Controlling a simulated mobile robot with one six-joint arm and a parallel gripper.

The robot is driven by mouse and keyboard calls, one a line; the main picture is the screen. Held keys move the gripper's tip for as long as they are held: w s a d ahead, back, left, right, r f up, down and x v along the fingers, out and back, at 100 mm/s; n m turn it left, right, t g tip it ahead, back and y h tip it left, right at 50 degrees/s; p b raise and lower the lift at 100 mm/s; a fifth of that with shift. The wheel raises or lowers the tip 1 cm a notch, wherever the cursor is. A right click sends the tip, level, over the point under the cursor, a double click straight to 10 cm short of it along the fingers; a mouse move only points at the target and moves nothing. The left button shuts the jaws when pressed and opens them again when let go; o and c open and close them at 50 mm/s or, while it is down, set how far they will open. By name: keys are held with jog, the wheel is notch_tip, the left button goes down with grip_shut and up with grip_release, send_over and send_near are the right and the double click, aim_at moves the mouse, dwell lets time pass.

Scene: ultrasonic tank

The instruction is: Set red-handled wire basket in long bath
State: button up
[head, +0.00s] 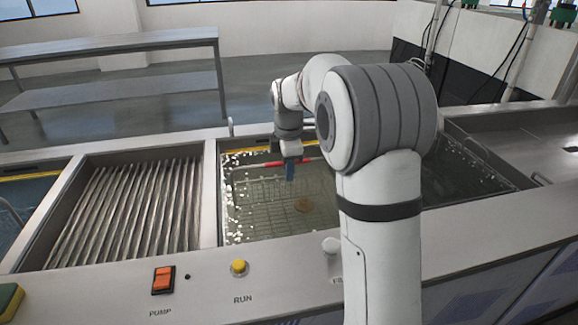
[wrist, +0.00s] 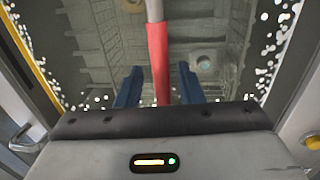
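The red-handled wire basket (head: 262,205) sits in the long bath (head: 228,238), its mesh showing through the liquid. Its red handle (head: 262,164) stands above the mesh and also shows in the wrist view (wrist: 158,55). My gripper (head: 290,172) is over the basket at the handle. In the wrist view its blue fingers (wrist: 160,88) stand on either side of the red grip, with a visible gap on each side, so it looks open. Whether the basket rests fully on the bath floor cannot be told.
A ribbed drain rack (head: 125,210) lies left of the bath. The front ledge carries an orange pump switch (head: 163,280) and a yellow run button (head: 239,267). A yellow-green sponge (head: 8,300) is at the lower left. My arm hides the middle of the bath.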

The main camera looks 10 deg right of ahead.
jog(key=shift+r, duration=0.1)
notch_tip(320, 180, up, 12)
jog(key=s+p, duration=0.1)
jog(key=p, duration=0.1)
jog(key=shift+s, duration=0.1)
dwell(0.3)
